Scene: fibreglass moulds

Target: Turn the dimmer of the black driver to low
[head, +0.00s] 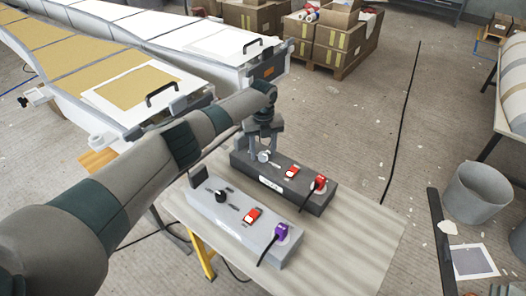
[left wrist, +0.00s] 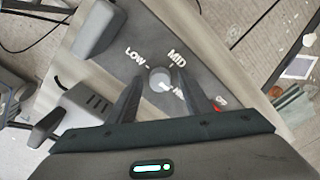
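The black driver (head: 240,163) lies on the small table, behind the grey driver. It carries a pale round dimmer knob (head: 263,156), a red switch (head: 291,172) and a red plug (head: 319,183). In the left wrist view the dimmer knob (left wrist: 159,78) sits among the labels LOW, MID and a partly hidden one that looks like HI. A light mark on the knob seems to point towards that last label. My left gripper (head: 264,146) is over the knob, pointing down. Its fingers (left wrist: 158,82) are open, one on each side of the knob with gaps. My right gripper is out of view.
A grey driver (head: 235,222) with a black knob (head: 221,195), red switch and purple plug (head: 281,231) lies in front on the table (head: 345,240). Long moulds (head: 130,85) stand at left. A grey bucket (head: 477,195) stands at right. The table's right part is clear.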

